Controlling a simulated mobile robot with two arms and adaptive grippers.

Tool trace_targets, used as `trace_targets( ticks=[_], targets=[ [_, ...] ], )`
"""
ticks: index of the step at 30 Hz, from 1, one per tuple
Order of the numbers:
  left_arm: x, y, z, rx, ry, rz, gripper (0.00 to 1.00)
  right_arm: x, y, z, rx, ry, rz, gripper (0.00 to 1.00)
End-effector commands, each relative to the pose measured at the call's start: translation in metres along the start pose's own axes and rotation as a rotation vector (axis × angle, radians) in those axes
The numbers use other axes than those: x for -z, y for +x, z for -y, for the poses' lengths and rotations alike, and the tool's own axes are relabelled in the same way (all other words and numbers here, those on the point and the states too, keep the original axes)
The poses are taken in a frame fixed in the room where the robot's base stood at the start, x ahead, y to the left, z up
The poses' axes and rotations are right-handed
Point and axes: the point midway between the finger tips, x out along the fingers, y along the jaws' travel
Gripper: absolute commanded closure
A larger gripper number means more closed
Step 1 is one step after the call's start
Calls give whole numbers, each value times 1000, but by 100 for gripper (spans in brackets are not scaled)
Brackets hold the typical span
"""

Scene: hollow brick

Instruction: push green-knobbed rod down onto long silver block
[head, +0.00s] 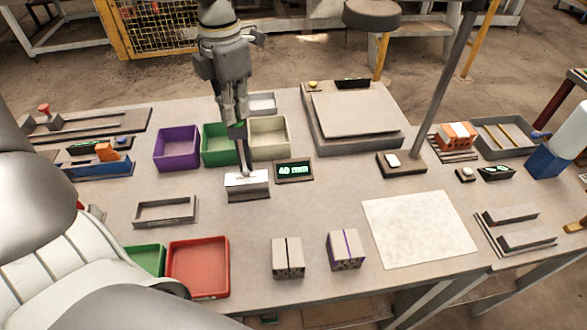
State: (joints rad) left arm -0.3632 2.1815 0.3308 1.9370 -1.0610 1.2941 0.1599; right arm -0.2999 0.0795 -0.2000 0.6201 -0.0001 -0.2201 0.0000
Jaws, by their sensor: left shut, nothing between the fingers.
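The long silver block (247,184) stands on the table left of centre, beside a small dark display (294,170) that reads "40 mm". A thin upright rod (245,158) meets the block's top. Its green knob cannot be made out clearly; my left gripper covers the rod's upper end. My left gripper (237,126) points down directly above the block, shut with nothing between its fingers. Its fingertips look to be at the rod's top, but I cannot tell whether they touch it. My right gripper is not in view.
Purple (177,148), green (221,158) and cream (269,152) bins stand close behind the block. A hollow grey frame (165,211) lies to its left. Two grey bricks (288,257) stand in front, and a white sheet (418,228) lies to the right. A red bin (198,268) is near the front.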

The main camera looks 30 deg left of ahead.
Motion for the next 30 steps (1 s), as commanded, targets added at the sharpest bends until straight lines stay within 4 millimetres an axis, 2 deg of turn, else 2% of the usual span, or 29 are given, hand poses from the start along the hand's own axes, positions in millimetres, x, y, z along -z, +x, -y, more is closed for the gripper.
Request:
trace_targets(
  ticks=[13, 30],
  targets=[
    [0, -5, 0, 0, 0, 1, 100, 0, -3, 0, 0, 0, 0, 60],
    [0, -50, 0, -1, -1, 0, 100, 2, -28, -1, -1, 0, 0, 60]
  ],
)
